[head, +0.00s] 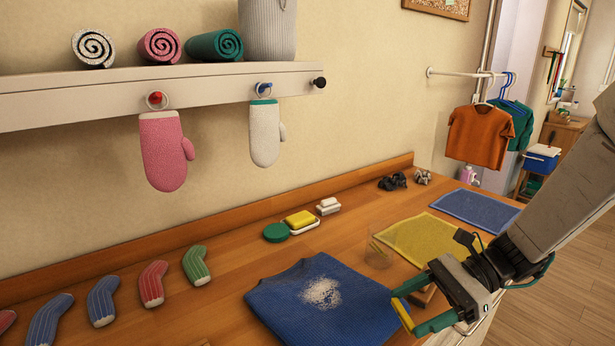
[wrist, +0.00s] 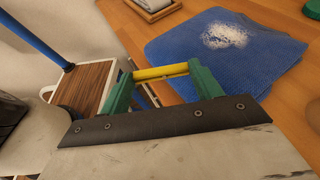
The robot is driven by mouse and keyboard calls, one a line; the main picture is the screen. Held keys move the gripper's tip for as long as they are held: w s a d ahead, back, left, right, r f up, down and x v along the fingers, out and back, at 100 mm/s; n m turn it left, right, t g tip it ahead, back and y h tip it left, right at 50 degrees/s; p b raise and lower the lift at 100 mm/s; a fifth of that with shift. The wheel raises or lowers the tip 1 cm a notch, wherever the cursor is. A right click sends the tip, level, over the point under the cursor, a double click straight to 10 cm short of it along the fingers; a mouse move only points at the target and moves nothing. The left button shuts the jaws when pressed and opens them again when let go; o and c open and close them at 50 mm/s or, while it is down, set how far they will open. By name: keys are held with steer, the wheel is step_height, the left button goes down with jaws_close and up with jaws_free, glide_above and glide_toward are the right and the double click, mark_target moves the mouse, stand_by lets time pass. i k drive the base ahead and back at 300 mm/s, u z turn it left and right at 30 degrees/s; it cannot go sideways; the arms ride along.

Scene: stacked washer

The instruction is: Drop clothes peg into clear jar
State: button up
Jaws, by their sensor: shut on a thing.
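A yellow clothes peg (head: 403,316) is held crosswise between the green fingertips of my gripper (head: 408,309), at the near edge of the counter. The wrist view also shows the peg (wrist: 160,72) spanning the two green fingers of my gripper (wrist: 158,77), which is shut on it. A clear jar (head: 380,250) stands on the wooden counter beyond the gripper and slightly to its left, in front of the yellow cloth. It is faint and looks upright, with the peg outside it. I do not see the jar in the wrist view.
A blue cloth (head: 285,310) with white powder lies left of the gripper. A yellow cloth (head: 425,240) and a second blue cloth (head: 478,208) lie beyond. Soap bars (head: 300,220) and several socks (head: 152,283) line the back. A wood-topped box (wrist: 108,75) shows in the wrist view.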

mark_target(390, 227)
steer(key=z, duration=2.05)
steer(key=i, duration=1.55)
steer(key=u, duration=3.2)
